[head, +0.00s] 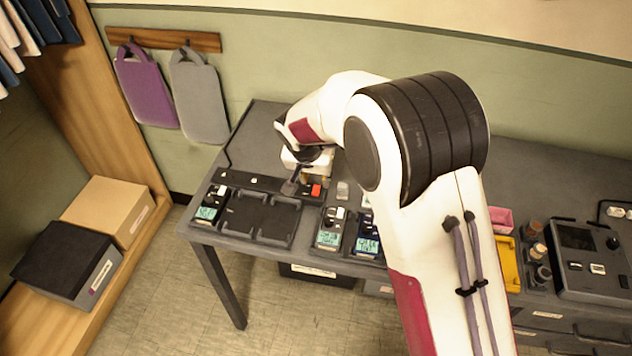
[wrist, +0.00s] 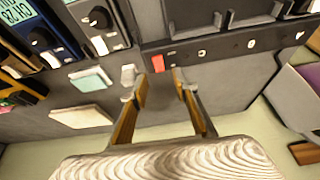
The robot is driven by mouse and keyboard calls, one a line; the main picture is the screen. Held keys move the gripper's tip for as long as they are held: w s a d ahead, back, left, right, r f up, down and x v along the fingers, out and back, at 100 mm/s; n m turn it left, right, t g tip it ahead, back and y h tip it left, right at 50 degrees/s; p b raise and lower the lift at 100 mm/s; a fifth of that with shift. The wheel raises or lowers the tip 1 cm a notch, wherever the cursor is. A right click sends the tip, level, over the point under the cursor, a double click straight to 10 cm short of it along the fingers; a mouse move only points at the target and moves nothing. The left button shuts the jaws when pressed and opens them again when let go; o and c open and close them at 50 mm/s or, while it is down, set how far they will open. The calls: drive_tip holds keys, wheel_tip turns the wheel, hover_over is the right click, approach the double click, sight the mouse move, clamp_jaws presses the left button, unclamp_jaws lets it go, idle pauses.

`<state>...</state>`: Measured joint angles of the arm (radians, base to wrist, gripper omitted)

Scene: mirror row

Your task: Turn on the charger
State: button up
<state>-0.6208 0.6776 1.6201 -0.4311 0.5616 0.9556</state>
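A dark strip (head: 262,184) with a red switch (head: 316,190) at its right end runs along the back of a black charger dock (head: 262,218) with empty bays. In the wrist view, the red switch (wrist: 158,62) lies just beyond the gap between my fingertips. The strip (wrist: 215,48) and part of the dock (wrist: 235,20) also show there. My gripper (wrist: 157,80) is open and empty, with its fingers apart. In the head view, my gripper (head: 297,182) is over the strip, near the red switch. I cannot tell whether it touches. The switch's position is unclear.
Handheld devices with displays stand left (head: 209,205) and right (head: 331,230) of the dock. Pale blocks (wrist: 90,78) lie near my gripper in the wrist view. A yellow tray (head: 508,265) and a control box (head: 592,262) are at the right. The table's back left corner is clear.

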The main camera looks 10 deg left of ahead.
sight(317, 186)
drive_tip(key=shift+x, duration=1.9)
clamp_jaws()
